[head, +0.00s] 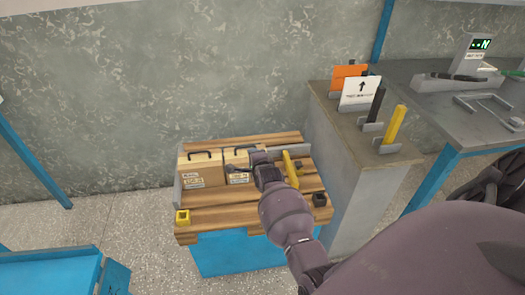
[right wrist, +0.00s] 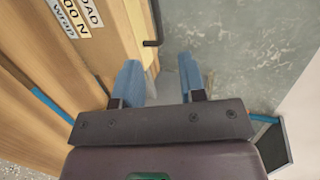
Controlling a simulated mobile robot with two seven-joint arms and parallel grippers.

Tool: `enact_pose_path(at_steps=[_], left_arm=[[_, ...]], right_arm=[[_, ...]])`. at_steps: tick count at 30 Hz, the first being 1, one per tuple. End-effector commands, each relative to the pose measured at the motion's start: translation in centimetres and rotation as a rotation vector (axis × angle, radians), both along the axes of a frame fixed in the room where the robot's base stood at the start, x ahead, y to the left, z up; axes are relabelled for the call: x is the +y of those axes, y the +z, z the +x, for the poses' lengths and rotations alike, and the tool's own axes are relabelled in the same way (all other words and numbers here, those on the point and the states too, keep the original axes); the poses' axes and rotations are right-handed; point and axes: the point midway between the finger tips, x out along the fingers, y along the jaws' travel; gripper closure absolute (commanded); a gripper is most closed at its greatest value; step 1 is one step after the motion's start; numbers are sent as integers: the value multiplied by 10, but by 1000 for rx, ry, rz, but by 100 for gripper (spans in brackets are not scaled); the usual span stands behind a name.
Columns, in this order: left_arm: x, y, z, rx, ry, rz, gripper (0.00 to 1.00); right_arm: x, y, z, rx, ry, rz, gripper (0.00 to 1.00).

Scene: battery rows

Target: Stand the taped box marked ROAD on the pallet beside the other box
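Two tan boxes with black top handles stand upright side by side on the wooden pallet (head: 240,215). The left box (head: 205,168) has a label on its front. The right box (head: 228,159), partly hidden by my right gripper, also has a label; it appears to be the ROAD box, whose label (right wrist: 82,12) reads ROAD in the right wrist view. Any gap between the boxes is hard to tell. My right gripper (right wrist: 160,72) is open, fingers apart with nothing visible between them, close beside the ROAD box's edge and handle (right wrist: 155,28). My left gripper is not in view.
A yellow bar (head: 290,169) stands on the pallet right of my gripper. A yellow block (head: 182,217) and a black block (head: 319,200) sit at the front corners. A grey cabinet (head: 345,160) with signs rises at the right. The pallet's front slats are mostly bare.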

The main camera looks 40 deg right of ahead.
Motion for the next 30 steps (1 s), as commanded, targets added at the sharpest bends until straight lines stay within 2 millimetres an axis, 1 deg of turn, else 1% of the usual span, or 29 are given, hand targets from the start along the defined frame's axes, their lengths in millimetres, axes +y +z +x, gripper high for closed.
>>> enact_pose_path(at_steps=[5, 8, 11, 12, 17, 18, 20, 21, 23, 24, 26, 27, 29, 30], left_arm=[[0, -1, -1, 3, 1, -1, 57], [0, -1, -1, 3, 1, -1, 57], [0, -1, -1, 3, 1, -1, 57], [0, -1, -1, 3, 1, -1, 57], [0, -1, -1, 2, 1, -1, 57], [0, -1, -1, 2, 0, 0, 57], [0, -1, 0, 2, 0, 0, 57], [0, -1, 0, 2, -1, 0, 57], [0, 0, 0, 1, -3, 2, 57], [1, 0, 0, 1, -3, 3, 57], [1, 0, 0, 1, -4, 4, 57], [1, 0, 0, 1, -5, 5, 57], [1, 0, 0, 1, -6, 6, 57], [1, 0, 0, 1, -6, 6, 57]], right_arm=[[-1, -2, -6, 12, 9, -24, 62], [-4, -7, -23, 53, 44, -113, 62], [-6, -15, -54, 124, 116, -268, 62], [-4, -18, -68, 155, 153, -340, 62], [10, -29, -128, 284, 322, -627, 62], [15, -31, -143, 313, 368, -694, 62], [24, -33, -165, 353, 438, -793, 62], [32, -35, -181, 380, 486, -856, 62], [44, -37, -205, 414, 561, -948, 62], [52, -38, -221, 434, 612, -1007, 62], [65, -38, -245, 462, 689, -1093, 62], [75, -38, -261, 478, 742, -1147, 62], [90, -37, -286, 496, 820, -1224, 62], [99, -35, -302, 505, 870, -1272, 62]])
